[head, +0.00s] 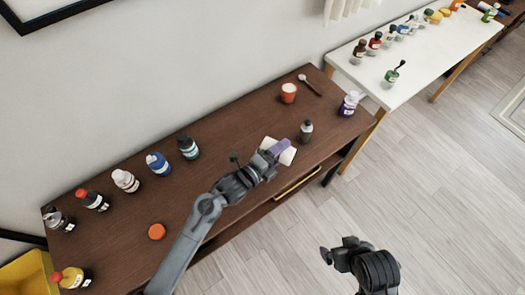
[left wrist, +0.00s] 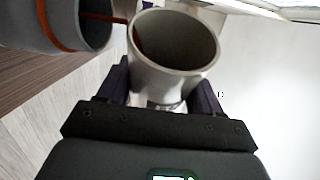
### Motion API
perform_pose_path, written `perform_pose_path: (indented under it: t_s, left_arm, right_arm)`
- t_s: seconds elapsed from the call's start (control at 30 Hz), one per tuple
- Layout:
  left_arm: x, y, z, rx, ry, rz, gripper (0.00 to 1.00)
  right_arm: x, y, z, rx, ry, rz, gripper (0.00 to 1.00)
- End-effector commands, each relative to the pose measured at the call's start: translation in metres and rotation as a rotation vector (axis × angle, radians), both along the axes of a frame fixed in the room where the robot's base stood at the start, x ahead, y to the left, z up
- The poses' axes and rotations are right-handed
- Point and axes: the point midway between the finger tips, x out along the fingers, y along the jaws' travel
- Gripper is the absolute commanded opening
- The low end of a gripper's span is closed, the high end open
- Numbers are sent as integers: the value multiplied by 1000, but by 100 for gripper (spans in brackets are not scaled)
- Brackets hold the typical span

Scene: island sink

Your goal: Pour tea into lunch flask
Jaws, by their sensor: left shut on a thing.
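My left gripper (head: 274,151) is above the right part of the brown cabinet. It is shut on a white cylindrical cup (head: 287,156), which lies tilted between the fingers. In the left wrist view the cup's open mouth (left wrist: 178,42) faces the camera. A grey flask with an orange band (left wrist: 85,28) is close beside it at upper left. A thin reddish-brown streak (left wrist: 118,20) runs between their rims; a similar colour shows inside the cup. A dark grey container (head: 306,130) stands beside the gripper, probably this flask. My right gripper (head: 333,254) is over the floor; its jaw opening is unclear.
An orange cup (head: 288,92), a spoon (head: 309,85) and a purple-and-white bottle (head: 349,103) are farther back on the cabinet. An orange lid (head: 157,231) lies at the front. Several bottles line the left part. A white table (head: 420,70) stands at right.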

Motion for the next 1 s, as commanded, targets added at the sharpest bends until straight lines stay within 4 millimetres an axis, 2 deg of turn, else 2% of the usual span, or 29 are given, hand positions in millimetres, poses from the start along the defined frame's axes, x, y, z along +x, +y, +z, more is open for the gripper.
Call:
perform_pose_path:
  t_s: [0.8,0.87,0.97,1.0]
  left_arm:
    - [1,2,4,-59,26,0,31]
    - [0,0,2,-24,11,0,31]
    - [-2,-4,-8,121,-57,0,31]
    - [-2,-5,4,181,-88,0,31]
  right_arm:
    - [0,-2,0,-8,0,5,95]
    - [0,-2,0,-7,0,4,95]
    - [0,-1,-4,-4,0,3,95]
    - [0,-1,7,-3,4,2,95]
